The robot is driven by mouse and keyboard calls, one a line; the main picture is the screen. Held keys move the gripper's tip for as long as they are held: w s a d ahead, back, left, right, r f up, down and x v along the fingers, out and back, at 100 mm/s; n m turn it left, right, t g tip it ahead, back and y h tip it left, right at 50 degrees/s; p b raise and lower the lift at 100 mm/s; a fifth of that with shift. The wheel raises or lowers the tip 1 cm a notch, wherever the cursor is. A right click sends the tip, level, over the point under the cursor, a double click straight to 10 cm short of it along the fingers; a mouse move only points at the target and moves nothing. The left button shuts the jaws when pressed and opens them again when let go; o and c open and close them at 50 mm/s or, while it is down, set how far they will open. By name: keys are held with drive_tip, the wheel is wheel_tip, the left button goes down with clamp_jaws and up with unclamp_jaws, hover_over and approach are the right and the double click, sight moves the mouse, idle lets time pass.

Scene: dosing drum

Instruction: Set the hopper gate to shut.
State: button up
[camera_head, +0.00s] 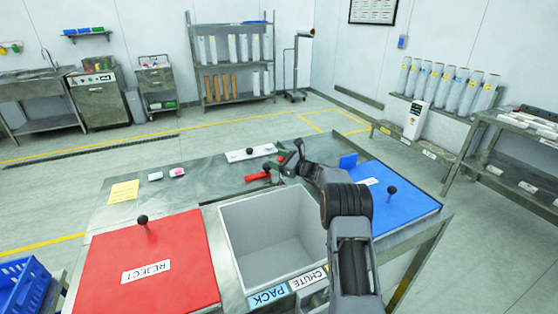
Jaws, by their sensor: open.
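My arm reaches over the steel bench, and my gripper (285,160) is at its far middle part. The gripper is open and small in view. A red lever-like handle (258,176) lies on the bench just left of and below the gripper. A white plate (251,153) with black knobs lies just behind it. I cannot tell which of these works the hopper gate, or how the gate stands. I cannot tell whether the gripper touches the red handle. The grey open chute box (240,215) sits in front, empty.
A red lid (180,255) marked REJECT, with a black knob, is at left; a blue lid (415,210) with a knob is at right. A yellow note (124,191) and two small items lie at the bench's left. A blue crate (22,285) stands at lower left.

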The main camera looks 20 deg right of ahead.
drive_tip(key=b+v, duration=0.2)
drive_tip(key=v, duration=1.1)
drive_tip(key=shift+s+d, duration=0.25)
drive_tip(key=shift+s, duration=0.1)
drive_tip(key=s+a+r+n+g+h+p, duration=0.1)
drive_tip(key=s+a+r+n+g+h, duration=0.1)
drive_tip(key=s+a+n+g, duration=0.45)
drive_tip(key=s+a+r+n+g+h+p, duration=0.1)
drive_tip(key=s+a+r+n+g, duration=0.2)
drive_tip(key=s+a+n, duration=0.6)
drive_tip(key=s+f+n+h+p, duration=0.1)
drive_tip(key=s+n+h, duration=0.7)
drive_tip(key=s, duration=1)
drive_tip(key=shift+s+a+f+n+h+p, duration=0.2)
drive_tip(key=shift+s+a+n+h+p, duration=0.2)
drive_tip(key=shift+n, duration=0.75)
drive_tip(key=shift+w+g, duration=0.1)
drive_tip(key=shift+g, duration=0.15)
